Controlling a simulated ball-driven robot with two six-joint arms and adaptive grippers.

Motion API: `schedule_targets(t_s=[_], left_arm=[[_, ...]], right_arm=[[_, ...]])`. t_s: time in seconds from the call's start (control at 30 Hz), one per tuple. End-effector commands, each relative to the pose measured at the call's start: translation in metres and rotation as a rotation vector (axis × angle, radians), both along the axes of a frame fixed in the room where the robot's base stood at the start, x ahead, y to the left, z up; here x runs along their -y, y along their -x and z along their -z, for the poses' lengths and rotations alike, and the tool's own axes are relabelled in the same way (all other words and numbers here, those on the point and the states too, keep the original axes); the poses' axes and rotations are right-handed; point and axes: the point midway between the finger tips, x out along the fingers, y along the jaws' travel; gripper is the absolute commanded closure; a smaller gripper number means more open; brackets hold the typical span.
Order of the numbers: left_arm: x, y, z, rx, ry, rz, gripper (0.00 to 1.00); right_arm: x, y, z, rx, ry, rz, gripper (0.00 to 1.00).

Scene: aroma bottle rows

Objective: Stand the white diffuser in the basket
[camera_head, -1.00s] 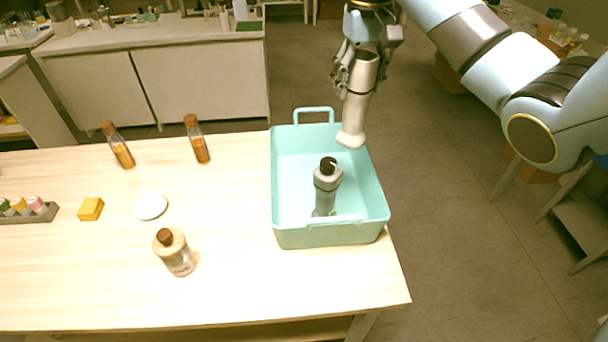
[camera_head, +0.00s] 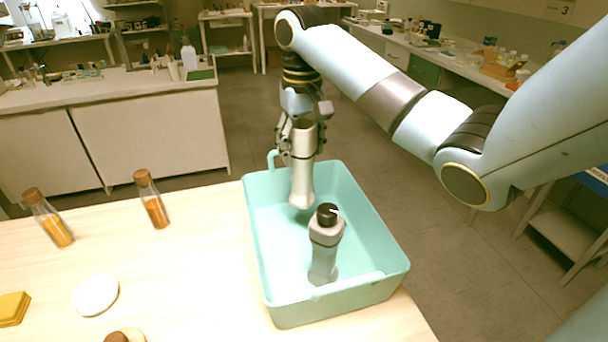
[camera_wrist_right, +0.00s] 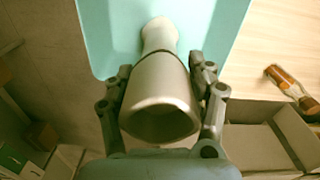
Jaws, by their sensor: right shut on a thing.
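The white diffuser (camera_head: 302,170), a pale tapered cylinder with an open top and a dark ring, hangs upright in my right gripper (camera_head: 301,145). In the right wrist view the diffuser (camera_wrist_right: 160,100) sits between both fingers of my right gripper (camera_wrist_right: 162,105), which is shut on it. Its lower end is inside the outline of the turquoise basket (camera_head: 262,262), toward the back; I cannot tell whether it touches the floor. The basket also shows in the right wrist view (camera_wrist_right: 104,35). My left gripper is not in view.
A grey bottle with a black cap (camera_head: 325,250) stands in the basket, in front of the diffuser. Two amber bottles (camera_head: 152,200) (camera_head: 48,218), a white disc (camera_head: 96,295) and a yellow block (camera_head: 12,309) are on the table to the left.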

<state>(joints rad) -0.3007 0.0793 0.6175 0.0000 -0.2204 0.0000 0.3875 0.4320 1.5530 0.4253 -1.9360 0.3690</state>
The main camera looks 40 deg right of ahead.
Motion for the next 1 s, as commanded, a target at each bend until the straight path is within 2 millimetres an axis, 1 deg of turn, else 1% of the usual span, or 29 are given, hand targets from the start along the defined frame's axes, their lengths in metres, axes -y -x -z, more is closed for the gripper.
schedule_targets(t_s=[0.03,0.1,0.33,0.5,0.6,0.87,0.9,1.0], left_arm=[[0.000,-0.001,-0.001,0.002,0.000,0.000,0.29],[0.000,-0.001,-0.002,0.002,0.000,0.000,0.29],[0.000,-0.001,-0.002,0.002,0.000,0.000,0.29],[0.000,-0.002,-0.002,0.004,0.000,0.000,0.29],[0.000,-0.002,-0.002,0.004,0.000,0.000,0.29],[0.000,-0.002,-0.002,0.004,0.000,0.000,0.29],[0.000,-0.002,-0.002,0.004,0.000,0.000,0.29],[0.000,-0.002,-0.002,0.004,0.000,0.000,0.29]], right_arm=[[-0.001,0.001,0.010,-0.003,-0.002,0.000,1.00],[0.000,0.001,0.022,-0.003,-0.001,0.001,1.00],[0.000,0.000,0.044,0.000,0.000,0.000,1.00],[-0.001,0.000,0.069,-0.001,-0.002,0.001,1.00],[0.000,0.000,0.074,0.001,0.000,0.000,1.00],[0.000,0.000,0.075,0.001,0.000,0.000,1.00],[0.000,0.000,0.076,0.001,0.000,0.000,0.42],[0.000,0.000,0.076,0.001,0.000,0.000,0.29]])
